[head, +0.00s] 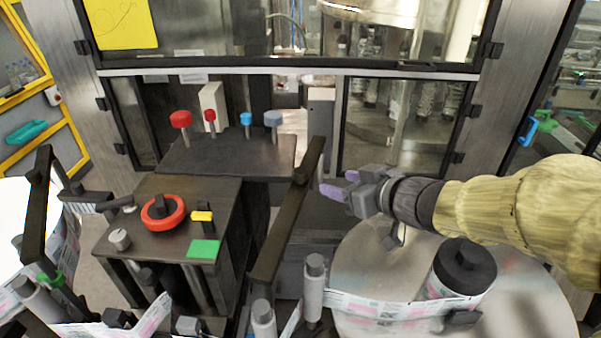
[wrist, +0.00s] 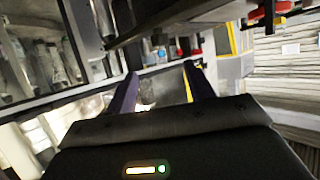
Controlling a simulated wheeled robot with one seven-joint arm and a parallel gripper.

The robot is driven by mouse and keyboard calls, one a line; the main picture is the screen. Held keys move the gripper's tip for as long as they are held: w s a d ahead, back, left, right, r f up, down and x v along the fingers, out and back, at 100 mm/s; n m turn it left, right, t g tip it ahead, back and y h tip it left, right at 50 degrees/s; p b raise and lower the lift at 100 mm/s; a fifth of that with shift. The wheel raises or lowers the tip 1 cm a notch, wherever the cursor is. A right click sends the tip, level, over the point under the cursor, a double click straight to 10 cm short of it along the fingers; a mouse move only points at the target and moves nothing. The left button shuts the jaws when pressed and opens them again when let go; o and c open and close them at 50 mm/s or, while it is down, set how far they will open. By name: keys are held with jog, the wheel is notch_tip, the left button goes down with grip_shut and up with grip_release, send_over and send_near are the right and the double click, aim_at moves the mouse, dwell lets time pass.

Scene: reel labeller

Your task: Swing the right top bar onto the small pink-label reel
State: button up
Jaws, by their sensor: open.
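The right top bar is a long dark bar (head: 287,215) in the head view, slanting from beside the back shelf down towards the front rollers. My gripper (head: 338,190), with purple fingertips, is just right of the bar's upper part, apart from it in the picture. It is open and empty. In the wrist view its two fingers (wrist: 160,92) stand apart, and a dark bar-like part crosses above them; I cannot tell if it is the top bar. A small reel with a black hub (head: 464,268) sits on the round metal plate, low right. A pink-printed label strip (head: 385,308) runs in front of it.
A dark console with a red knob (head: 162,213) and green pad (head: 204,249) stands left of the bar. Several coloured knobs rise from the shelf (head: 230,155) behind. Grey rollers (head: 314,285) stand near the bar's lower end. Another dark bar (head: 38,205) is at far left.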

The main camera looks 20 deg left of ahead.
aim_at(305, 175)
jog(key=p+x, duration=0.2)
jog(key=x, duration=1.3)
jog(key=shift+c, duration=0.2)
jog(key=shift+f, duration=0.1)
grip_shut()
